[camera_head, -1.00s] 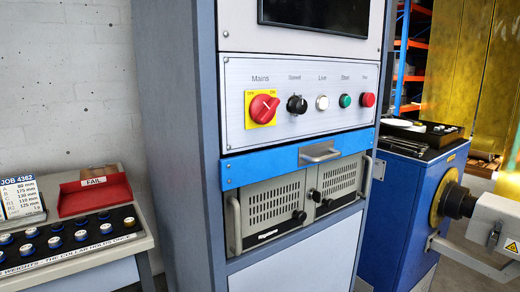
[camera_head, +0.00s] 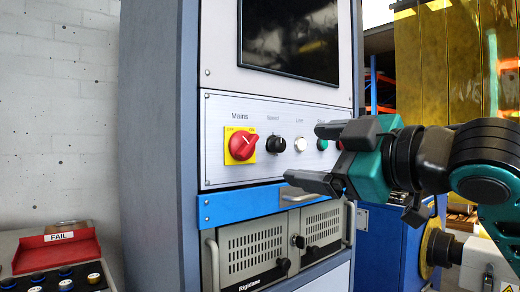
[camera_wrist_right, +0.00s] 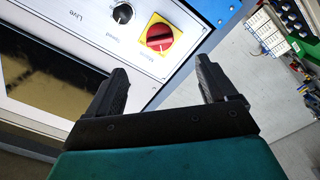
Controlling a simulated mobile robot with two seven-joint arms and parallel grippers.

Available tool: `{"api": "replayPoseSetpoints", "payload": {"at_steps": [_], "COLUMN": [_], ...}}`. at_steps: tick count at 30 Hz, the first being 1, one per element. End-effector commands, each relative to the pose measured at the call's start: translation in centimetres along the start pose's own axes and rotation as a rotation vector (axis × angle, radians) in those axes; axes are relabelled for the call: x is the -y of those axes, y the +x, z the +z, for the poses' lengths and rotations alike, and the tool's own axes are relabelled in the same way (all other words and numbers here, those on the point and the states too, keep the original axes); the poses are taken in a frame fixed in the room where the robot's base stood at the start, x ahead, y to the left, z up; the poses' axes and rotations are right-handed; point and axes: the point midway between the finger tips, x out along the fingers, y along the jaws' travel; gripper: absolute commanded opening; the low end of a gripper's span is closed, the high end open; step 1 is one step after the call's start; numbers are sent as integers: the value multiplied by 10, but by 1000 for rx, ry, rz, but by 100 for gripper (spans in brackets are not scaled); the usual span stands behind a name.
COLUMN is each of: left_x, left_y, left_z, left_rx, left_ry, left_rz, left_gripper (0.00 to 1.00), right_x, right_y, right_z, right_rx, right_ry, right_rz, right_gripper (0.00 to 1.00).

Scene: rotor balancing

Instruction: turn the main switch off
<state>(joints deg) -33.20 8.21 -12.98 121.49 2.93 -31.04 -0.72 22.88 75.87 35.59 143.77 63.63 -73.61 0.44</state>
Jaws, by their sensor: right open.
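The main switch (camera_head: 242,146) is a red rotary knob on a yellow square plate, under the label "Mains" at the left of the cabinet's control panel. Its pointer mark is toward the upper right, near the word at that corner. It also shows in the right wrist view (camera_wrist_right: 160,37), beyond the fingers. My right gripper (camera_head: 305,155) is open and empty, in front of the panel to the right of the switch and apart from it. Its fingers also show in the right wrist view (camera_wrist_right: 162,88). My left gripper is not in view.
On the panel (camera_head: 215,112) are a black speed knob (camera_head: 276,145), a white button (camera_head: 300,144) and a green button (camera_head: 322,144), partly behind my gripper. A blue drawer front with a handle (camera_head: 347,192) juts out below. A dark screen (camera_head: 288,38) is above.

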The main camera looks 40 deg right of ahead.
Motion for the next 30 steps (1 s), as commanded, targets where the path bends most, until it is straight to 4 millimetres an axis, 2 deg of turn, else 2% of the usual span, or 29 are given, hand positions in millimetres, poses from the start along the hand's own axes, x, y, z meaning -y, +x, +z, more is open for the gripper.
{"api": "replayPoseSetpoints", "payload": {"at_steps": [2, 5, 13, 20, 22, 30], "left_x": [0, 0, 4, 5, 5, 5], "left_y": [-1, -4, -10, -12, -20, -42], "left_z": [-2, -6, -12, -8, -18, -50], "left_rx": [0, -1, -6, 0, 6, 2], "left_ry": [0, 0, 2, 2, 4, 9], "left_rz": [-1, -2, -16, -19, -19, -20], "left_gripper": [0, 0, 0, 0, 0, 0], "right_x": [-3, -4, -4, -2, -8, -9], "right_y": [-1, 7, 51, 76, 80, 94], "right_z": [-6, -7, -6, -5, -9, -9], "right_rx": [-10, -8, -3, -3, -6, -4], "right_ry": [-8, -9, -14, -14, -5, -5], "right_rz": [4, 2, 1, 0, 5, 7], "right_gripper": [85, 85, 85, 85, 85, 85]}}
